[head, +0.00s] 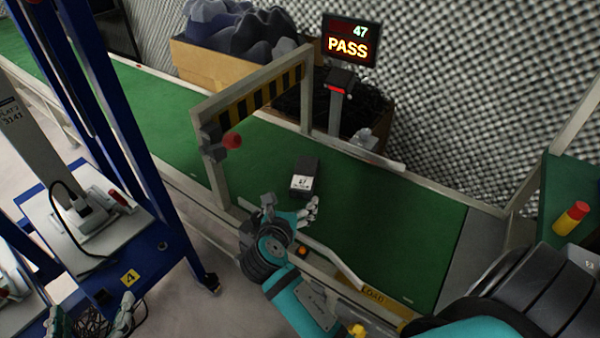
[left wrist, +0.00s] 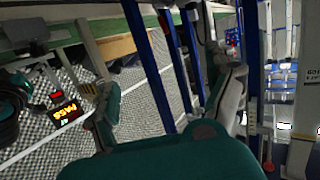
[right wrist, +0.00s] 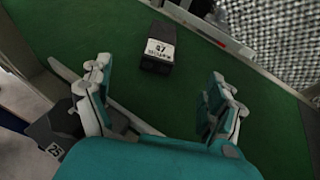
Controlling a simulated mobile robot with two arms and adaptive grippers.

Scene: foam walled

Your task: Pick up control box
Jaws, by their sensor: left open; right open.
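A gate (head: 250,100) with a red knob spans the belt left of the box. A metal rail (head: 325,260) runs along the near belt edge. A PASS screen (head: 350,40) stands behind. A blue rack (head: 120,120) stands left. A red-yellow cylinder (head: 571,218) sits right.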

